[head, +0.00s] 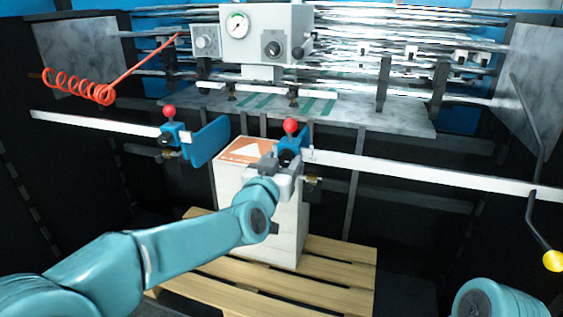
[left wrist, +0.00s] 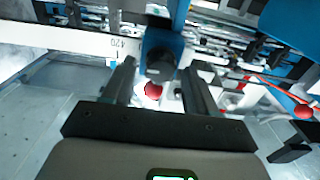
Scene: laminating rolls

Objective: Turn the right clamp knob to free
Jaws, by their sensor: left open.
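The right clamp (head: 290,143) is a blue block on the white rail, with a red ball (head: 290,126) on top. My left gripper (head: 284,166) is in front of this clamp and partly covers its lower front. In the left wrist view, the two dark fingers of the gripper (left wrist: 158,72) are open, one on each side of the clamp's dark round knob (left wrist: 160,62). The red ball (left wrist: 153,91) also shows between the fingers there. I cannot tell whether either finger touches the knob. My right gripper is out of view.
The left clamp (head: 175,133), also red-topped, sits on the rail (head: 420,175) with a blue plate (head: 208,140) beside it. A white block with an orange top (head: 243,150) stands below on a wooden pallet (head: 335,262). A yellow-ended lever (head: 552,261) hangs at right.

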